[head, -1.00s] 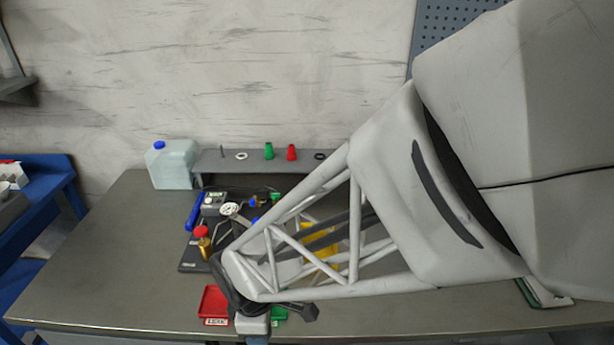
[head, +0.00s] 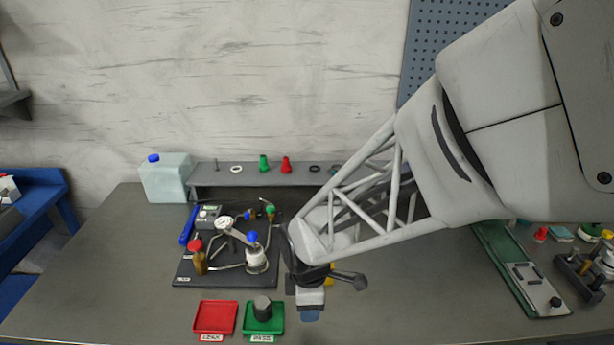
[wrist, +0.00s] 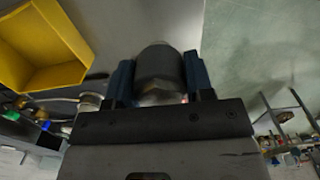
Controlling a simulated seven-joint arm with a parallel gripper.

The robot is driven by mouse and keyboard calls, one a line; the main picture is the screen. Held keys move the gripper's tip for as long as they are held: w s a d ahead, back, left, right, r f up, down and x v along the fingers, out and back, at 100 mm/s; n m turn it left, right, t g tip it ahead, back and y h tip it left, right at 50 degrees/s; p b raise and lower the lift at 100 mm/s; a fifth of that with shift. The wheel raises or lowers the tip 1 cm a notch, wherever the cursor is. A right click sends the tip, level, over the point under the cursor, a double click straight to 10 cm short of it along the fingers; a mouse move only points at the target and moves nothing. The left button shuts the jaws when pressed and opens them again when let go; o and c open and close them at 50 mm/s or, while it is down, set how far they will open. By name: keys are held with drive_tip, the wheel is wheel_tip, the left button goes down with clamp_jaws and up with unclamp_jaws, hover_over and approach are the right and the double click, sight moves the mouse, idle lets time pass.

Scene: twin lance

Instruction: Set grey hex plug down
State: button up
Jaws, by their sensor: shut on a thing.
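My gripper (head: 310,314) is over the table just right of the green tray, blue fingertips pointing down. In the wrist view my gripper (wrist: 160,80) is shut on a dark grey, rounded piece with a paler faceted end, which looks like the grey hex plug (wrist: 159,66). In the head view the held piece is hidden by the fingers. A similar dark grey piece (head: 263,306) stands upright in the green tray (head: 277,326), apart from my gripper.
A red tray (head: 202,326) lies left of the green one. Behind them is a black board (head: 190,277) with hoses, a gauge and valves. A yellow bin (wrist: 70,45) shows near my gripper in the wrist view. A long green case (head: 497,255) lies at right.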

drive_tip(key=shift+w+d, duration=0.45)
drive_tip(key=shift+d, duration=0.45)
drive_tip(key=shift+w+d, duration=0.45)
drive_tip(key=shift+d, duration=0.4)
drive_tip(key=shift+w+d, duration=0.45)
drive_tip(key=shift+d, duration=0.45)
drive_tip(key=shift+w, duration=0.1)
drive_tip(key=w+a, duration=0.1)
drive_tip(key=w, duration=0.4)
drive_tip(key=w+a+f, duration=0.1)
drive_tip(key=w, duration=0.4)
drive_tip(key=w+a, duration=0.2)
drive_tip(key=w, duration=0.3)
drive_tip(key=shift+w+f, duration=0.15)
drive_tip(key=shift+f, duration=0.05)
drive_tip(key=shift+f, duration=1.75)
drive_tip(key=shift+f, duration=0.15)
